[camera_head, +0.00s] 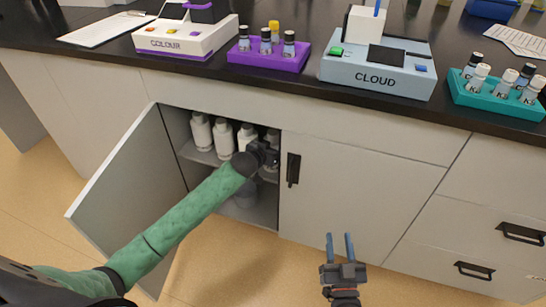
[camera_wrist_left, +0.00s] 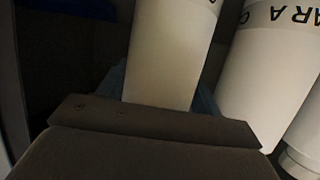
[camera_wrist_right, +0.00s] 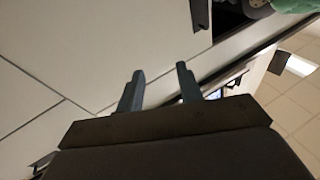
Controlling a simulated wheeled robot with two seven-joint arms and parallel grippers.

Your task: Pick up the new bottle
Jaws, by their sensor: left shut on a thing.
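Several white bottles (camera_head: 223,140) stand on the shelf inside the open cupboard under the counter. My left gripper (camera_head: 268,154) reaches into the cupboard at the right end of the row and partly hides what is there. In the left wrist view, the gripper (camera_wrist_left: 162,98) is shut on a white bottle (camera_wrist_left: 170,50), which looks upright; no lettering is readable on it. Another white bottle (camera_wrist_left: 268,75) with dark lettering stands to its right. My right gripper (camera_head: 340,247) is open and empty in front of the closed cupboard door; its fingers also show in the right wrist view (camera_wrist_right: 160,72).
The open cupboard door (camera_head: 120,185) swings out at the left, beside my left arm. The closed door (camera_head: 340,190) is right of the opening. On the counter are the COLOUR device (camera_head: 185,38), purple rack (camera_head: 267,59), CLOUD device (camera_head: 375,72) and teal rack (camera_head: 495,98).

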